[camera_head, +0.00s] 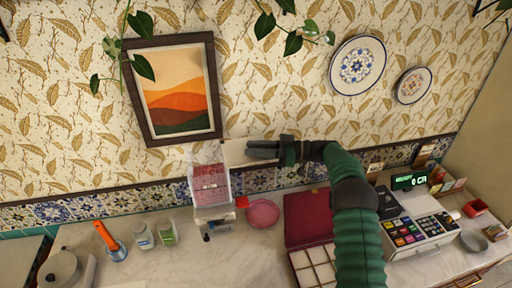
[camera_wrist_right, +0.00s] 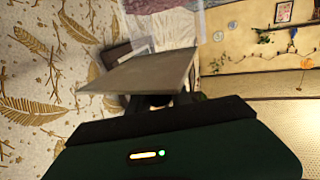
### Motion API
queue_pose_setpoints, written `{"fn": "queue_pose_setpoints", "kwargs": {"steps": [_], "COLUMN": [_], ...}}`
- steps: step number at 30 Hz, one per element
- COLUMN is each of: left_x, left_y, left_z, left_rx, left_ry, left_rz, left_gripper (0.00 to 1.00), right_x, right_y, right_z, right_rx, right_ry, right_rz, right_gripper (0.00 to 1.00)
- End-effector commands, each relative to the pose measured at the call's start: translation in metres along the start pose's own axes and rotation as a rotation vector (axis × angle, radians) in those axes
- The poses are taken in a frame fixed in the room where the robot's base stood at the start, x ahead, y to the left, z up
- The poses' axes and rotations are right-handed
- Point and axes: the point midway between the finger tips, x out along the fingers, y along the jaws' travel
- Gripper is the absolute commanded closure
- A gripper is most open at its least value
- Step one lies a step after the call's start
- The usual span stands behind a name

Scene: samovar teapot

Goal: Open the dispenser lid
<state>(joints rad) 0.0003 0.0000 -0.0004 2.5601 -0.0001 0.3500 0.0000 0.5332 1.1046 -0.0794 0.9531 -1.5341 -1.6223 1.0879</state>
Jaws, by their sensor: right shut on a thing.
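The dispenser (camera_head: 209,186) stands on the counter against the wall, a clear box with red contents and a pale base. Its lid (camera_head: 235,153), a flat pale panel, is raised at the upper right of the box, tilted away from the top opening. My right gripper (camera_head: 252,150) comes in from the right and is shut on the lid. The lid also shows large in the right wrist view (camera_wrist_right: 145,72), with the clear dispenser body (camera_wrist_right: 165,22) behind it. The fingertips are mostly hidden there. I cannot tell whether the lid is still hinged. My left gripper is not in view.
Small bottles (camera_head: 144,237) and an orange-handled tool (camera_head: 106,238) stand to the left. A framed picture (camera_head: 178,88) hangs close above.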

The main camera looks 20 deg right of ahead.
Motion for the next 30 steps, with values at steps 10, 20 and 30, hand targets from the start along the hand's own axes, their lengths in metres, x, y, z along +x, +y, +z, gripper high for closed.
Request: {"fn": "queue_pose_setpoints", "kwargs": {"steps": [10,20,30], "left_x": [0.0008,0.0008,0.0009], "left_y": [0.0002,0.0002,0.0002], "left_z": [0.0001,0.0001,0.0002], "left_rx": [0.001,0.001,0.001], "left_ry": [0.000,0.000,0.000], "left_rz": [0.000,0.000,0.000], "left_gripper": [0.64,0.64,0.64], "right_x": [0.0006,0.0004,-0.0024], "right_y": [0.0017,0.0014,0.0030], "right_z": [-0.0066,-0.0065,-0.0040], "right_rx": [-0.008,-0.008,-0.005], "right_ry": [0.016,0.016,0.016], "right_rz": [-0.030,-0.031,-0.029], "right_gripper": [1.00,0.62,0.55]}}
